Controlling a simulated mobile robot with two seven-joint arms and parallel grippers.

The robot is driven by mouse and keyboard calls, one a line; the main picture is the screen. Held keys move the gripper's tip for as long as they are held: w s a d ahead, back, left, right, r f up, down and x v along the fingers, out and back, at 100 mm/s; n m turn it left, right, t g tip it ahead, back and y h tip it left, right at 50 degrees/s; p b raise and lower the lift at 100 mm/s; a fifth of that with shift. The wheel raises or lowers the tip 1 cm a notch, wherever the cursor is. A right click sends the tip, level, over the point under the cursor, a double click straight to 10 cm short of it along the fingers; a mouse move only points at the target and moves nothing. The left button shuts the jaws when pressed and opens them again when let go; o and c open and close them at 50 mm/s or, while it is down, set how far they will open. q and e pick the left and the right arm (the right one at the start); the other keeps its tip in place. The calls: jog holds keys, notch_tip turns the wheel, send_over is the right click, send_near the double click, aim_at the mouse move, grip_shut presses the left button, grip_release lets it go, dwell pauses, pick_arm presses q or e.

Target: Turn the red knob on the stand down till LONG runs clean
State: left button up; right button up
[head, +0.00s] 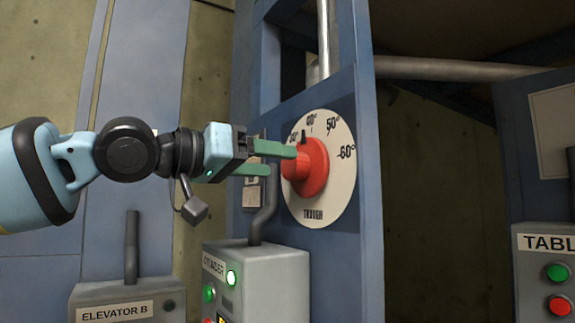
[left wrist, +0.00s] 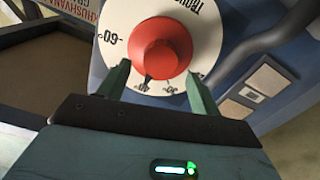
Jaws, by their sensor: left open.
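The red knob (head: 307,166) sits on a pale round dial marked TROUGH (head: 338,195), on a blue upright stand. The dial carries degree marks, and a black pointer on the knob stands near the top, left of the 60° mark. My left gripper (head: 283,160) is at the knob from the left, its green fingers open, the upper one overlapping the knob in the head view. In the left wrist view the knob (left wrist: 162,52) lies ahead between the two open fingers (left wrist: 157,88). I cannot tell whether they touch it. My right gripper is out of view. No LONG label is readable.
A grey control box (head: 265,275) with green and red buttons stands just below the dial. A TABLE box (head: 545,290) is at far right. The blue upright (head: 367,250) is right beside the dial.

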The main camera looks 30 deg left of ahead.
aim_at(287, 165)
pick_arm(q)
jog(key=shift+x, duration=1.9)
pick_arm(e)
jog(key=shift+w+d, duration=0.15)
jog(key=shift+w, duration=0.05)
pick_arm(q)
jog(key=shift+c, duration=0.2)
jog(key=c, duration=0.9)
jog(key=shift+n, duration=0.3)
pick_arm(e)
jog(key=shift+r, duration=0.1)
pick_arm(q)
jog(key=n, duration=0.2)
jog(key=shift+n, duration=0.3)
jog(key=shift+f+n, duration=0.1)
jog(key=shift+n, duration=2.1)
